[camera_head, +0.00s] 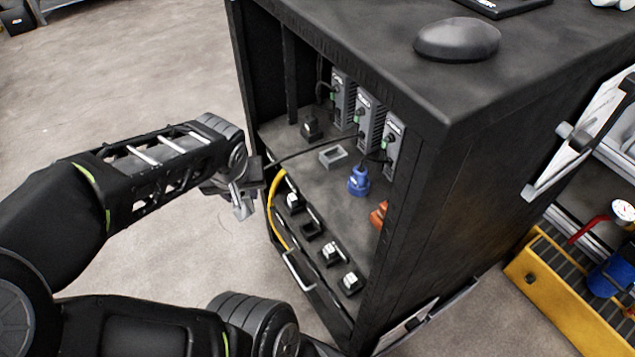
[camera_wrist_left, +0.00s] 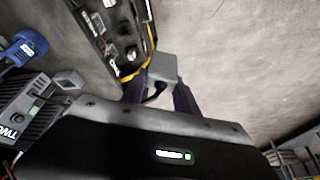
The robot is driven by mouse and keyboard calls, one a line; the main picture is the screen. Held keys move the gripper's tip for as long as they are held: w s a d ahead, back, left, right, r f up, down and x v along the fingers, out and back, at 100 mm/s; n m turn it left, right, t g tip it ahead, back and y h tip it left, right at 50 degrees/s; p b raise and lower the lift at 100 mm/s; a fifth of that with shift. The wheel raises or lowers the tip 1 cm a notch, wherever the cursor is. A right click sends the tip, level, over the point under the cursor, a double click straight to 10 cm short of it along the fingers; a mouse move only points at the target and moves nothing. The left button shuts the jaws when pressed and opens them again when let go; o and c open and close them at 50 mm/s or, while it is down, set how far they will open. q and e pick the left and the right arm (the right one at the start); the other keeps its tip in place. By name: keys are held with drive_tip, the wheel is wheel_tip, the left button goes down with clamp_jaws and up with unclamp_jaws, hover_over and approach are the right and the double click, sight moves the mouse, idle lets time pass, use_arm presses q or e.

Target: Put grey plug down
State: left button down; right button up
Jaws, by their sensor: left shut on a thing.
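The grey plug (camera_wrist_left: 163,68) shows in the left wrist view between the fingers of my left gripper (camera_wrist_left: 160,92), which is shut on it. A dark cable runs back from the plug. In the head view, my left gripper (camera_head: 246,196) holds the grey plug (camera_head: 242,208) beside the open front of the black cabinet, mostly outside it. The fingers partly hide the plug there. My right gripper is not in view.
Inside the cabinet (camera_head: 480,170) are a grey open holder (camera_head: 333,156), a blue plug (camera_head: 359,181), an orange part (camera_head: 379,214) and upright modules (camera_head: 368,122). A front rail carries several sockets (camera_head: 330,253) and a yellow cable (camera_head: 273,208). Bare floor lies left of the cabinet.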

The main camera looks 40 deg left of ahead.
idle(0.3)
use_arm(q)
hover_over(317, 186)
drive_tip(key=shift+w, duration=0.1)
idle(0.3)
drive_tip(key=shift+f+b, duration=0.3)
drive_tip(key=shift+f, duration=1.4)
drive_tip(key=shift+f, duration=0.1)
drive_tip(key=shift+f+b, duration=0.1)
drive_tip(key=shift+b, duration=0.2)
drive_tip(key=c, duration=0.9)
unclamp_jaws()
